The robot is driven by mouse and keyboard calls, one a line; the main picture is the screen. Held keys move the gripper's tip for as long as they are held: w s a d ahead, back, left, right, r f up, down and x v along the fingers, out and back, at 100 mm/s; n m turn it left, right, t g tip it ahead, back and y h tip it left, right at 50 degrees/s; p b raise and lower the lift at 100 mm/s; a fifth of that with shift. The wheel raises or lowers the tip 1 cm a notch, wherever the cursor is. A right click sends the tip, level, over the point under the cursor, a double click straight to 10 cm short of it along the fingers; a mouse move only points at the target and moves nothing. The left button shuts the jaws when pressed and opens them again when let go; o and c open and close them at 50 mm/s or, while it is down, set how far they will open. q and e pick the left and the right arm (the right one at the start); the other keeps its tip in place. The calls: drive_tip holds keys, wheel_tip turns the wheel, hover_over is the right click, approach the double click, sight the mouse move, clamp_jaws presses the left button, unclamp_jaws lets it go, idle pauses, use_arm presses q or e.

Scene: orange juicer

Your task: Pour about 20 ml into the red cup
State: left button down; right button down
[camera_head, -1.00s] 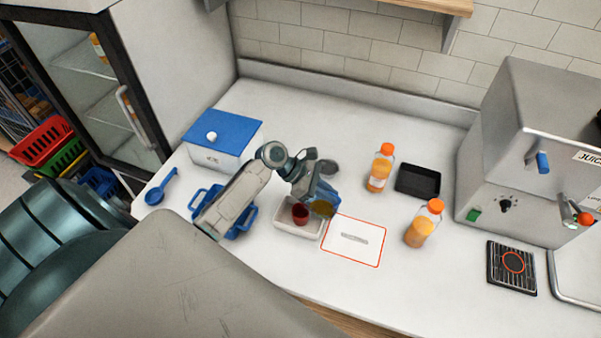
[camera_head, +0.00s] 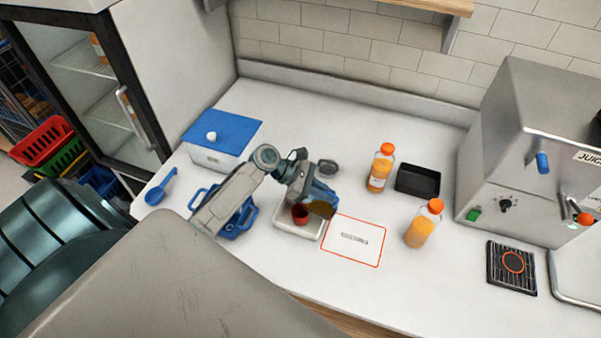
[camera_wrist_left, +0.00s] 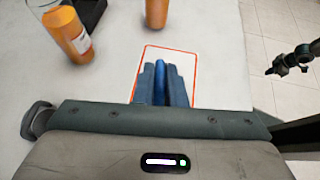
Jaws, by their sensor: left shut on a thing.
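The red cup (camera_head: 300,214) stands on a small white platform (camera_head: 290,229) near the counter's front. My left gripper (camera_head: 322,198) is just right of and above the cup. It is shut on a bright blue piece (camera_wrist_left: 160,80), seen between its fingers in the left wrist view. An amber rounded thing (camera_head: 320,209) shows under the fingers, close to the cup's right side; it seems to belong to the held thing. Whether liquid is flowing is too small to tell. The cup's contents are not clear.
A red-outlined white panel (camera_head: 354,242) lies right of the platform. Two orange-capped juice bottles (camera_head: 380,170) (camera_head: 422,225), a black tray (camera_head: 417,181) and a grey round thing (camera_head: 328,168) stand nearby. A blue tray (camera_head: 247,217), a blue-lidded box (camera_head: 221,139) and the juicer (camera_head: 525,150) flank them.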

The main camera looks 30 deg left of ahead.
use_arm(q)
drive_tip(key=shift+s+a+h, duration=0.1)
drive_tip(key=shift+a+h, duration=0.1)
drive_tip(key=shift+h, duration=0.2)
drive_tip(key=shift+d, duration=0.15)
idle(0.4)
drive_tip(key=shift+a+r+t+h, duration=0.2)
drive_tip(key=shift+t+h, duration=0.1)
drive_tip(key=shift+h, duration=0.2)
idle(1.6)
